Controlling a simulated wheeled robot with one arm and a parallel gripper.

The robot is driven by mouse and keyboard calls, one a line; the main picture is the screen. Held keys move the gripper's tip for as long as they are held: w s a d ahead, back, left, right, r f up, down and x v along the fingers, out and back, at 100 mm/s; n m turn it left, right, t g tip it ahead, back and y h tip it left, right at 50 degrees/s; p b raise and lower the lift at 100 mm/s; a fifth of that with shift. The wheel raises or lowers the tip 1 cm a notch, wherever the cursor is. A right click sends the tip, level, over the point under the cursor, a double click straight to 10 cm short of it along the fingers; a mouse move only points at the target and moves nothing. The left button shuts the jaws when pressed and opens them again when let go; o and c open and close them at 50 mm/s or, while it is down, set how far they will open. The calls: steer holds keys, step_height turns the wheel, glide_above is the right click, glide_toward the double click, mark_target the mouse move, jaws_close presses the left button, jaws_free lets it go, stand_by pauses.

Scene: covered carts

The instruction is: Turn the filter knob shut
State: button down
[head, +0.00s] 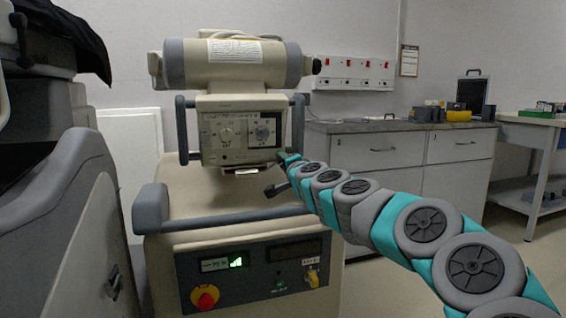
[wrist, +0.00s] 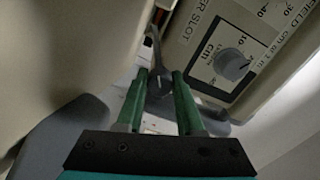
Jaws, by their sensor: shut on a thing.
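My gripper (wrist: 158,76) has its two green fingers on either side of a dark round knob (wrist: 160,88) with a light pointer mark. A dark lever-like piece extends away from this knob between the fingertips. The knob sits beside a panel corner lettered "ER SLOT", most of that word being out of frame. In the head view my gripper (head: 284,156) is at the lower right corner of the control panel (head: 240,157) on the beige cart unit. The held knob is too small or hidden to make out there.
A grey dial (wrist: 232,64) marked "cm" and "FIELD" is close right of the fingers. The cart (head: 205,190) has a grey front handle (head: 225,216) and a dark lever (head: 277,188) near my arm. A grey-topped cabinet (head: 400,126) stands behind on the right.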

steer(key=shift+f+m, duration=0.15)
steer(key=shift+m, duration=0.35)
steer(key=c, duration=0.5)
jaws_free()
steer(key=shift+c, duration=0.2)
steer(key=v, duration=0.7)
steer(key=shift+s, duration=0.4)
steer(key=shift+d, duration=0.1)
